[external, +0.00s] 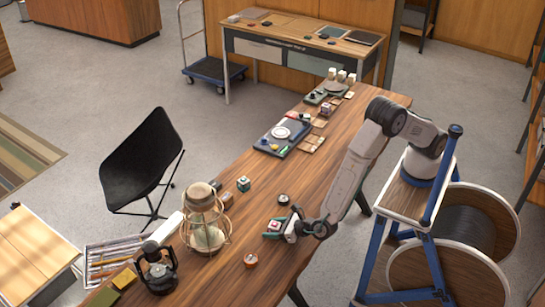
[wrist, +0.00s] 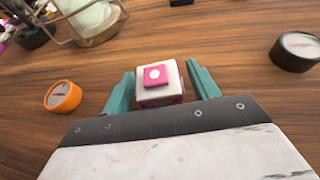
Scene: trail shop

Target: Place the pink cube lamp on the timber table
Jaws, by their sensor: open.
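The pink cube lamp (wrist: 160,88) is a small white and pink cube with a pink square and a white dot on top. It stands on the long wooden table (external: 330,165), whose top also fills the wrist view (wrist: 225,50). My gripper (external: 273,229) is low over this table. In the wrist view its teal fingers (wrist: 160,85) are open, one on each side of the cube, with a visible gap at the right finger. In the external view the gripper mostly hides the cube.
An orange round tin (wrist: 62,97) lies left of the gripper and a dark round tin (wrist: 296,51) lies right. A caged lantern (external: 207,236) and a black lantern (external: 158,272) stand nearby. Small cubes (external: 243,184) and a blue tray (external: 272,148) sit farther along. A desk (external: 300,35) stands behind.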

